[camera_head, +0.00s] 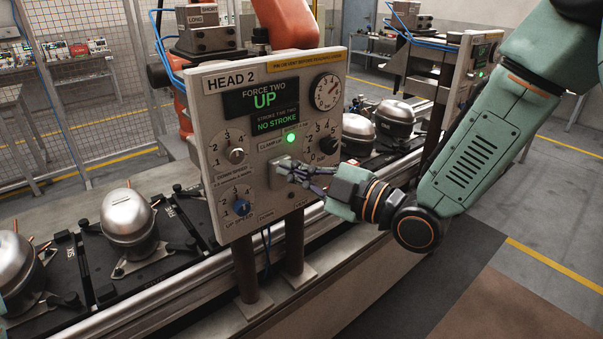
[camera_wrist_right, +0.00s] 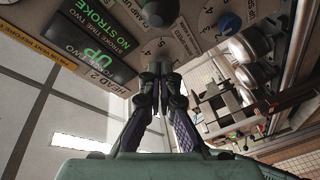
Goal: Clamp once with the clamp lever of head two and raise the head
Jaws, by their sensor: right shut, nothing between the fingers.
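The head two panel (camera_head: 215,82) stands upright, with its displays reading "UP" and "NO STROKE" and a lit green lamp (camera_head: 291,138). The panel shows tilted in the wrist view (camera_wrist_right: 118,83). Below the clamp label is a grey block (camera_head: 254,172), seemingly the clamp lever's mount; the lever itself is hard to make out behind my fingers. My right gripper (camera_head: 287,172) is at the panel face beside this block. Its fingers are shut together with nothing between them in the wrist view (camera_wrist_right: 159,72); contact with the lever cannot be told. My left gripper is not in view.
Dial knobs (camera_head: 236,156) and a blue knob (camera_head: 242,207) surround the block. Silver compressors (camera_head: 129,222) sit on dark pallets along the conveyor rail (camera_head: 120,310). Another head's panel (camera_head: 482,62) stands behind my right arm. The floor at lower right is clear.

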